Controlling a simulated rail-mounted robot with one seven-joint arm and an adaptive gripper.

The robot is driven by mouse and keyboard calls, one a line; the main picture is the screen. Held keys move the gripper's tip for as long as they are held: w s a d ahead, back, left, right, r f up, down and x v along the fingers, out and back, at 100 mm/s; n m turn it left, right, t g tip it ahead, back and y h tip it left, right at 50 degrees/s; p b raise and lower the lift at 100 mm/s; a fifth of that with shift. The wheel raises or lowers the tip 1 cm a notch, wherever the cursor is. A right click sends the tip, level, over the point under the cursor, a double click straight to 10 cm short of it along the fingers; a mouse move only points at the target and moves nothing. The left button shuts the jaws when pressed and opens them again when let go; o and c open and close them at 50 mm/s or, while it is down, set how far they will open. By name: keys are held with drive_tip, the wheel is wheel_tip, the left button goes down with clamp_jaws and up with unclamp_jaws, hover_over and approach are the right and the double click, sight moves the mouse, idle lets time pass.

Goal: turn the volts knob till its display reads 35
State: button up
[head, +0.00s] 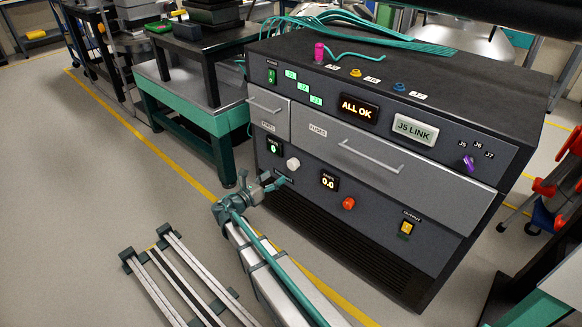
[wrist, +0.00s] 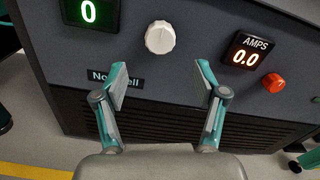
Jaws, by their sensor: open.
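The white volts knob (head: 293,164) is on the lower front panel of the dark cabinet. It also shows in the wrist view (wrist: 160,37), beyond my fingertips and roughly between them. Its green display (wrist: 88,13) reads 0 and sits left of the knob; it shows small in the head view (head: 274,147). My gripper (wrist: 161,85) is open and empty, with its fingers pointing at the panel just below the knob and not touching it. In the head view my gripper (head: 270,183) is in front of the panel, below and left of the knob.
Right of the white knob are the amps display (wrist: 245,52), reading 0.0, and a red knob (wrist: 274,82). Above is a drawer with a long handle (head: 371,158). A yellow output switch (head: 407,227) sits at lower right. A green-framed bench (head: 190,92) stands left of the cabinet.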

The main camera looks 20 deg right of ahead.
sight(291, 166)
drive_tip(key=b+x, duration=0.2)
drive_tip(key=x, duration=0.7)
drive_tip(key=shift+w+d, duration=0.1)
drive_tip(key=shift+d, duration=0.25)
drive_tip(key=c, duration=1.1)
drive_tip(key=shift+c, duration=0.2)
